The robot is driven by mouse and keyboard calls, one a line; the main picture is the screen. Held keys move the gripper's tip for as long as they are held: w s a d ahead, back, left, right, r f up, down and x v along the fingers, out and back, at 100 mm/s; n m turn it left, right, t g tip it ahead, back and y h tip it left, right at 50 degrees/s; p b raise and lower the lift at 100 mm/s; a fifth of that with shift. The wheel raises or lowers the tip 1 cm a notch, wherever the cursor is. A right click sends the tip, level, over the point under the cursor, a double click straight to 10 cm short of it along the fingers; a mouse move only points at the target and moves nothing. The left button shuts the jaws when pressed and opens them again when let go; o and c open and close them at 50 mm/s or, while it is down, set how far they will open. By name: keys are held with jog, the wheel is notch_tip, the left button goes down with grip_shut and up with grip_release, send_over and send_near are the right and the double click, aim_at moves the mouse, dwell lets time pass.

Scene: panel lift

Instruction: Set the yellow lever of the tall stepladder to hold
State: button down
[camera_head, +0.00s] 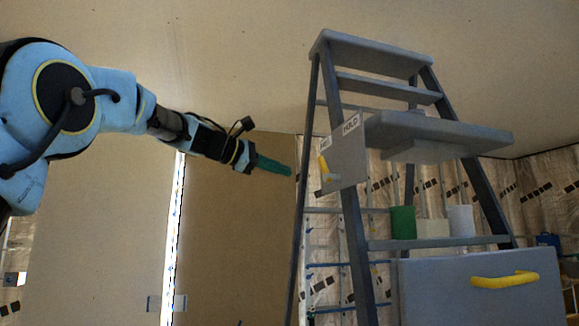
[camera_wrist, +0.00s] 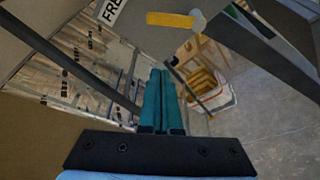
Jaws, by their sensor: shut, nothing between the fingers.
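The tall grey stepladder (camera_head: 350,215) stands right of centre in the head view. A grey plate (camera_head: 346,160) on its left side bears a FREE label (camera_head: 325,143) and a HOLD label (camera_head: 351,123). The yellow lever (camera_head: 323,166) on this plate points up toward FREE. In the wrist view the lever (camera_wrist: 170,19) lies at the top, its free end toward the partly cut-off FREE label (camera_wrist: 112,8); HOLD is out of that view. My gripper (camera_head: 289,171), with teal fingers, is shut and empty, left of the plate and apart from the lever. Its fingers (camera_wrist: 158,73) also show in the wrist view.
A grey shelf (camera_head: 440,132) juts from the ladder, right of the plate. A green cylinder (camera_head: 403,222) and a white one (camera_head: 461,221) stand on a lower step. A grey box with a yellow handle (camera_head: 504,280) is at lower right. Open air lies between gripper and plate.

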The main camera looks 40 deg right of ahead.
aim_at(328, 169)
jog(key=p+x, duration=0.3)
jog(key=x, duration=0.5)
jog(key=shift+s+d+p, duration=0.1)
jog(key=shift+d+p, duration=0.2)
jog(key=shift+d, duration=0.05)
jog(key=s, duration=0.1)
jog(key=s+a+r, duration=0.1)
jog(key=s+r+p, duration=0.1)
jog(key=shift+a, duration=0.3)
jog(key=shift+b, duration=0.4)
